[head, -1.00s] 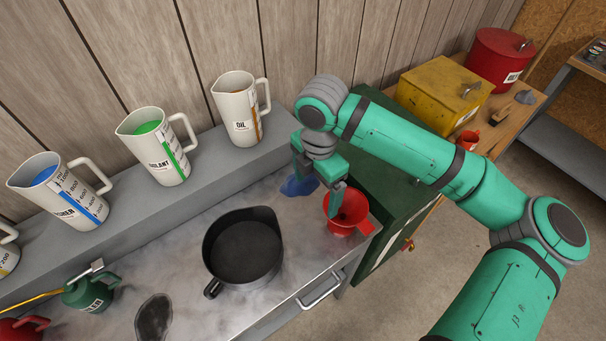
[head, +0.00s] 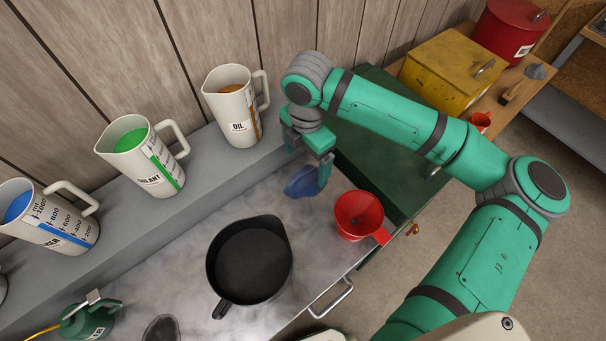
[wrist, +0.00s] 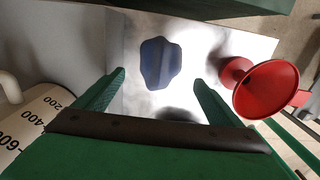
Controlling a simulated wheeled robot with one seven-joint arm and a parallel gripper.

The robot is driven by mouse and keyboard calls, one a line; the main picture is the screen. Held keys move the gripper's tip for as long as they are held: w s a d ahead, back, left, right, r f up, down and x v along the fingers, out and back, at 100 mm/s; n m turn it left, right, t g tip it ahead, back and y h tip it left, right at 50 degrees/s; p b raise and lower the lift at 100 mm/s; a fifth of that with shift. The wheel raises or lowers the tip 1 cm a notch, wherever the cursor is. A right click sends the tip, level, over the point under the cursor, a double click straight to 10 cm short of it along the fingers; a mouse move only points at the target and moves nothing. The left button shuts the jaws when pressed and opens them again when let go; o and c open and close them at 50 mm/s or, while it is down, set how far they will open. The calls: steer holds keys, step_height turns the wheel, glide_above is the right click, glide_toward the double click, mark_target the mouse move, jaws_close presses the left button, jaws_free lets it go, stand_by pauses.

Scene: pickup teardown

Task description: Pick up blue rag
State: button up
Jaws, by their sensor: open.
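The blue rag (head: 302,183) lies flat on the metal bench top, near its right end. It also shows in the wrist view (wrist: 160,62), whole and uncovered, beyond the fingertips and between their lines. My gripper (head: 306,167) is open and empty, above the rag in the head view and covering part of it. In the wrist view my gripper (wrist: 158,80) has its two green fingers spread wide, apart from the rag.
A red funnel (head: 357,213) stands just right of the rag, close to the right finger in the wrist view (wrist: 266,92). A black pan (head: 248,258) sits to the left. Several jugs, one an oil jug (head: 236,108), stand on the grey ledge (head: 205,175) behind.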

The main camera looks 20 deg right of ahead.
mark_target(306, 174)
steer(key=shift+s+d+f, duration=0.1)
steer(key=shift+s+f, duration=0.1)
steer(key=shift+f, duration=0.35)
steer(key=shift+s+d+f, duration=0.1)
steer(key=shift+s+f, duration=0.05)
steer(key=shift+f, duration=0.35)
steer(key=shift+w+a+f, duration=0.1)
steer(key=shift+w+f, duration=0.1)
steer(key=shift+f, duration=1.1)
steer(key=shift+w+a+f, duration=0.1)
steer(key=shift+w+f, duration=0.05)
steer(key=shift+f, duration=1.1)
steer(key=c, duration=1.2)
